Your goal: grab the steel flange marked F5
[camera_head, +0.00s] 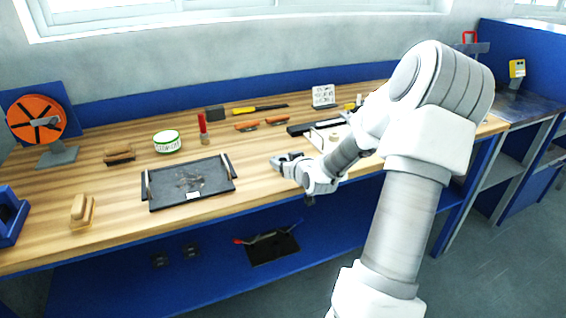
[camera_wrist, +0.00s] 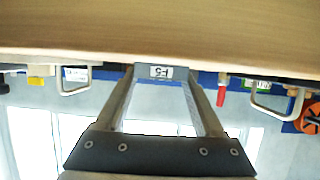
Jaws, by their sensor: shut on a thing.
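The steel flange marked F5 (camera_wrist: 142,72) is grey, with a white label reading F5 facing the wrist camera, upside down. My gripper (camera_wrist: 162,76) is shut on it, one finger at each side of the label. Most of the flange's shape is hidden from this angle. In the head view my gripper (camera_head: 284,162) is low over the front middle of the wooden bench, right of the dark tray. The flange is too small there to make out clearly, and I cannot tell whether it touches the bench.
The dark tray (camera_head: 159,199) with two side handles lies to the left on the bench (camera_head: 125,220). A green-and-white tin (camera_head: 167,142), a red-handled tool (camera_head: 202,127) and an orange disc on a stand (camera_head: 38,120) are behind and left. A small sign (camera_head: 323,96) stands at the back.

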